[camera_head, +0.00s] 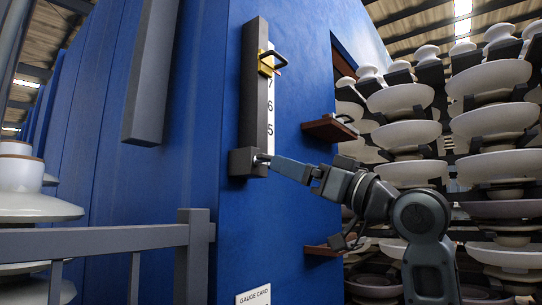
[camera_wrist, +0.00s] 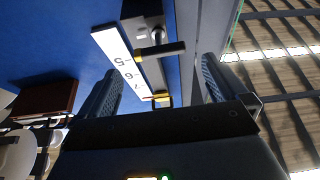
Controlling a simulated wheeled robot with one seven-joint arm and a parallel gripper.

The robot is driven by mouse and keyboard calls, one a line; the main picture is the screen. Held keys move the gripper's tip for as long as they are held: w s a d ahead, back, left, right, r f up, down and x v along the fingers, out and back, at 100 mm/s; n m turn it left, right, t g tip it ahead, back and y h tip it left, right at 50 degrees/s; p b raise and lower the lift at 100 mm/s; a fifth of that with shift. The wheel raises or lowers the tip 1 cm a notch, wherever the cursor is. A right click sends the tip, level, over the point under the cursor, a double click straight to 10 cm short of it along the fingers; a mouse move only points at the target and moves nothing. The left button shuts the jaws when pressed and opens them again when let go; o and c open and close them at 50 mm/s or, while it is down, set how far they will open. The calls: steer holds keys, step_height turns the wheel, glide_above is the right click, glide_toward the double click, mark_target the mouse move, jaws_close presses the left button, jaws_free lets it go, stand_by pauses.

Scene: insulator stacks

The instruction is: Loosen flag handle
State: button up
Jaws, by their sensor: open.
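A dark block (camera_head: 247,162) sits at the lower end of a vertical rail on the blue wall, with a small metallic fitting at its right side. In the wrist view a short dark bar handle (camera_wrist: 165,48) with a yellowish end crosses a metal stem; it looks like the flag handle. My gripper (camera_head: 277,163) is beside the block in the head view. In the wrist view its two fingers (camera_wrist: 160,65) are apart, one on each side of the handle in the picture, with nothing held. Contact cannot be told. In the head view the fingers largely hide the handle.
A white scale (camera_head: 270,105) numbered 5 to 7 runs along the rail. Brown ledges (camera_head: 328,128) jut from the wall at right. A grey railing (camera_head: 100,240) stands in front; insulator stacks (camera_head: 405,98) stand right.

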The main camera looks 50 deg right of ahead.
mark_target(271, 156)
steer(key=shift+p+x, duration=1.35)
steer(key=shift+x, duration=2.6)
steer(key=shift+r, duration=0.1)
steer(key=shift+c, duration=0.2)
steer(key=c, duration=0.8)
